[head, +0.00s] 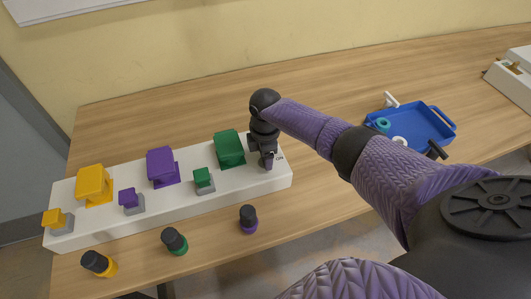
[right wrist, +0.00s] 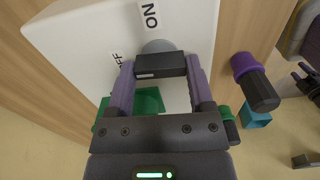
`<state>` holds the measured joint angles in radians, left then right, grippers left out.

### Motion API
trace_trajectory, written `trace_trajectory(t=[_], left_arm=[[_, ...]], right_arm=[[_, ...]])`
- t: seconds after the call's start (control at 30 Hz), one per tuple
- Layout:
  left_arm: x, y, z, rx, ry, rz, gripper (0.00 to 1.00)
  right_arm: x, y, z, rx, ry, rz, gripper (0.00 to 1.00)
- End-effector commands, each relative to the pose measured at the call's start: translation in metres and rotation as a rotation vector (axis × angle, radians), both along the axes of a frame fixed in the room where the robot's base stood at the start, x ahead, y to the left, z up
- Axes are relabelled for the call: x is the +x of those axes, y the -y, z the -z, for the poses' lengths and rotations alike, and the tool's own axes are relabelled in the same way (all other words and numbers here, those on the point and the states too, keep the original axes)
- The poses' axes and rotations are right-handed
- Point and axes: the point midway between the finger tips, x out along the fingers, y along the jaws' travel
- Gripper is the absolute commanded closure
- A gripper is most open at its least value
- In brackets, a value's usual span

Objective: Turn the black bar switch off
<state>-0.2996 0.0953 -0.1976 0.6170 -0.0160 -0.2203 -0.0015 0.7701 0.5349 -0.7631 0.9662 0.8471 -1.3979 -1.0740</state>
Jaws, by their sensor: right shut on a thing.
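The black bar switch (right wrist: 160,64) sits on a round grey base at the end of the white box (head: 150,205), with an "ON" label (right wrist: 150,15) and an "OFF" label (right wrist: 117,60) beside it. In the right wrist view, the bar lies crosswise between my two purple fingertips. My right gripper (head: 267,162) is shut on the bar, pointing down at the box's right end. In the head view, the gripper mostly hides the switch. My left gripper is not in view.
Green (head: 229,148), purple (head: 162,166) and yellow (head: 95,184) blocks, with smaller ones, stand on the white box. A blue tray (head: 446,118) is at right.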

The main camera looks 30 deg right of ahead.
Motion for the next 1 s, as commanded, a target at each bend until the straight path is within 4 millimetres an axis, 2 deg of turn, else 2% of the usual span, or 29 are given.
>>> trace_trajectory(t=[0.3, 0.73, 0.77, 0.9, 1.0], left_arm=[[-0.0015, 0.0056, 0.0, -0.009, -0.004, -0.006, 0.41], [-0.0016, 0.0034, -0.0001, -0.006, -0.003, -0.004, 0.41], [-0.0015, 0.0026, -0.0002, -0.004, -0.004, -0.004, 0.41], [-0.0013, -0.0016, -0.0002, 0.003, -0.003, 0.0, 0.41], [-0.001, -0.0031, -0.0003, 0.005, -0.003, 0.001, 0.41]], right_arm=[[0.0012, -0.0007, -0.0013, 0.003, 0.005, -0.068, 0.91], [0.0014, -0.0007, -0.0015, 0.003, 0.005, -0.074, 0.91], [0.0014, -0.0007, -0.0015, 0.003, 0.005, -0.074, 0.26], [0.0009, -0.0006, -0.0011, 0.002, 0.004, -0.073, 0.0], [0.0007, -0.0004, -0.0008, 0.001, 0.002, -0.073, 0.0]])
